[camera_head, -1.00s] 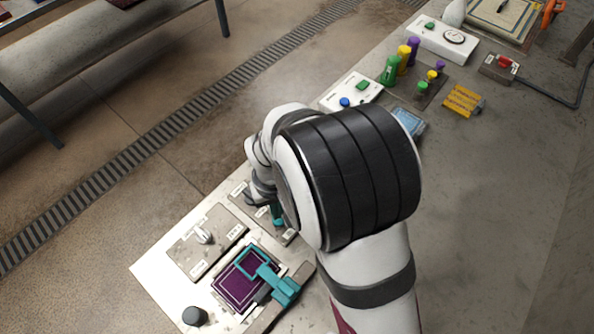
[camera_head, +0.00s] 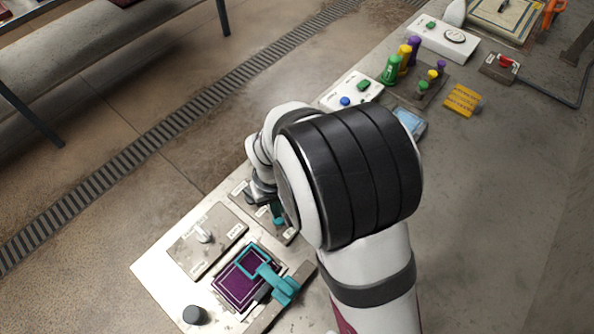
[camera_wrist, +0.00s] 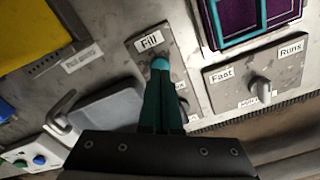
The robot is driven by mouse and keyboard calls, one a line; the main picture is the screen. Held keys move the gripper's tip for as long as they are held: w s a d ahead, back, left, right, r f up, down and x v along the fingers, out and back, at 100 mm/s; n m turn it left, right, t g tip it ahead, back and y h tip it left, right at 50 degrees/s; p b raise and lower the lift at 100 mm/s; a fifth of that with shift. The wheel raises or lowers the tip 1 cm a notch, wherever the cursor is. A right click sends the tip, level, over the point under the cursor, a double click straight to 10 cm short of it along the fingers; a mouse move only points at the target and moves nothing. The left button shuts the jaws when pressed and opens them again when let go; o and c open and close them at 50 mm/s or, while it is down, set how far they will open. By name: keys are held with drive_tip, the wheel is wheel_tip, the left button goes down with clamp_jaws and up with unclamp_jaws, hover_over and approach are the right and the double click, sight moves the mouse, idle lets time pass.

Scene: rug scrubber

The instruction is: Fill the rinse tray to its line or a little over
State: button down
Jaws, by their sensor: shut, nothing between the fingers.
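My gripper (camera_wrist: 163,75) is shut and empty, its dark teal fingers together in the wrist view. Their tips are over the small plate marked "Fill" (camera_wrist: 149,42), just below the label. A light teal round spot shows at the tips; I cannot tell whether it is a button or the fingertips, or whether they touch the plate. A grey, shallow tray-like part (camera_wrist: 107,103) lies left of the fingers, perhaps the rinse tray; its line and water level do not show. In the head view my arm hides most of this area, and the gripper (camera_head: 277,214) shows only partly.
A purple rug (camera_head: 238,292) with a teal frame lies near the front of the head view. A knob plate marked "Fast" (camera_wrist: 222,75) is right of the fingers. A dark round knob (camera_head: 195,315) stands at the front left. Coloured bottles (camera_head: 391,70) stand farther back.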

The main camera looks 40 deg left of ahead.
drive_tip(key=shift+f, duration=0.2)
idle(0.5)
drive_tip(key=shift+f, duration=0.95)
idle(4.1)
idle(0.4)
wheel_tip(320, 180, up, 7)
idle(0.4)
